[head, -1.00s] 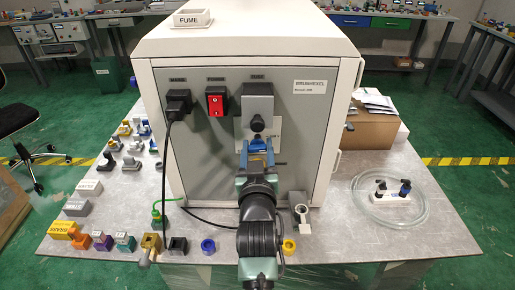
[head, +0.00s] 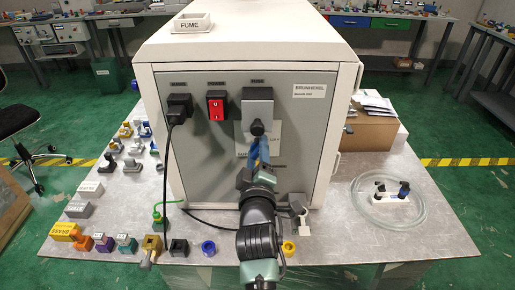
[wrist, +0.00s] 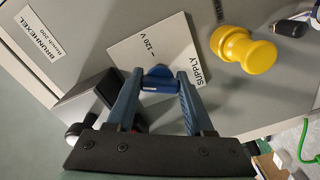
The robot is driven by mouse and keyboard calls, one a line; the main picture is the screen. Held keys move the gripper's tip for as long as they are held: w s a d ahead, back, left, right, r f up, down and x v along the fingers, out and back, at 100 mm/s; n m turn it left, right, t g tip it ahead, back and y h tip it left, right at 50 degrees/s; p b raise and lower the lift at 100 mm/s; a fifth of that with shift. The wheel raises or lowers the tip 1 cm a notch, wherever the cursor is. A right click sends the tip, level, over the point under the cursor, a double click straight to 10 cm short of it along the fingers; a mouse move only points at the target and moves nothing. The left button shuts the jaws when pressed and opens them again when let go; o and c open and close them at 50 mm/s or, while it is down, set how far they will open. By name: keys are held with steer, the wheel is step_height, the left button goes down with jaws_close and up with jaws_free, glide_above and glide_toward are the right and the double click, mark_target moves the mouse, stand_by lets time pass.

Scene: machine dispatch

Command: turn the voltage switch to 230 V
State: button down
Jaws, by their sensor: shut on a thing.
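The white supply plate (wrist: 158,45) on the machine's front panel reads "SUPPLY" and "~120 V" in the wrist view. It is partly visible behind my arm in the head view (head: 243,135). The blue voltage switch (wrist: 159,80) sits at the plate, between my fingertips. My gripper (wrist: 159,84) is shut on the blue switch, with its two blue fingers angled inward to it. In the head view my gripper (head: 260,152) is turned, its fingers almost in line. No 230 V mark shows, and I cannot read the switch's pointing direction.
A grey fuse box (head: 257,107) with a black knob is just above my gripper. The red switch (head: 216,105) and the plugged black cable (head: 179,106) are to its left. A grey fitting (head: 299,208) stands on the table at right, near my wrist.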

steer(key=n+p, duration=0.2)
steer(key=n, duration=0.3)
steer(key=shift+n+p, duration=0.35)
steer(key=shift+n, duration=0.05)
stand_by(0.3)
steer(key=shift+c, duration=1.4)
jaws_free()
